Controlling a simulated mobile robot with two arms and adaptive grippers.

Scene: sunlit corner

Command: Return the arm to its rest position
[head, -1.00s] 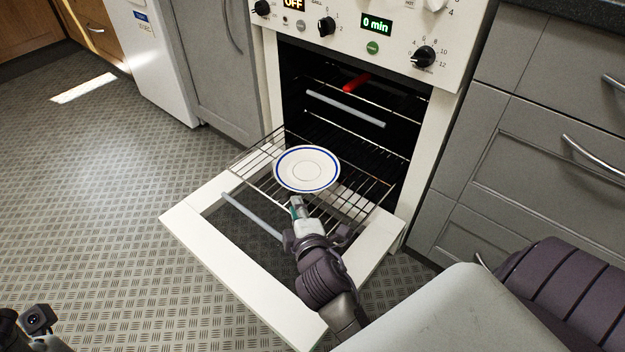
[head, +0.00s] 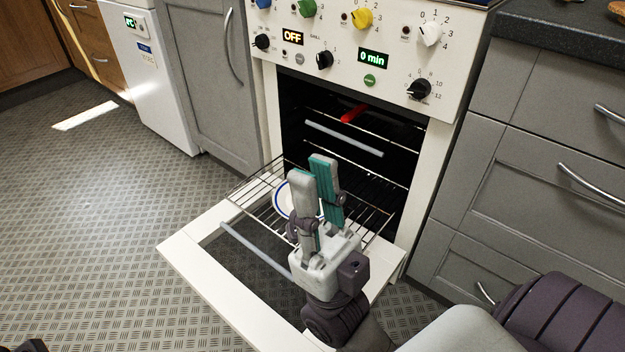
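My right gripper (head: 311,167) stands upright in front of the oven. Its two fingers with teal inner pads are apart, with nothing between them. Behind it, a white plate with a blue rim (head: 282,199) lies on the pulled-out wire rack (head: 256,187). The gripper hides most of the plate. The gripper appears clear of the plate and nearer to the camera. My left gripper's fingers do not show; only a small dark piece of mine shows at the bottom left edge.
The oven door (head: 205,255) is folded down, below the rack. The control panel (head: 345,45) with its knobs is above the oven opening. Grey drawers (head: 520,170) with bar handles flank the oven at right. The patterned floor (head: 90,220) at left is clear.

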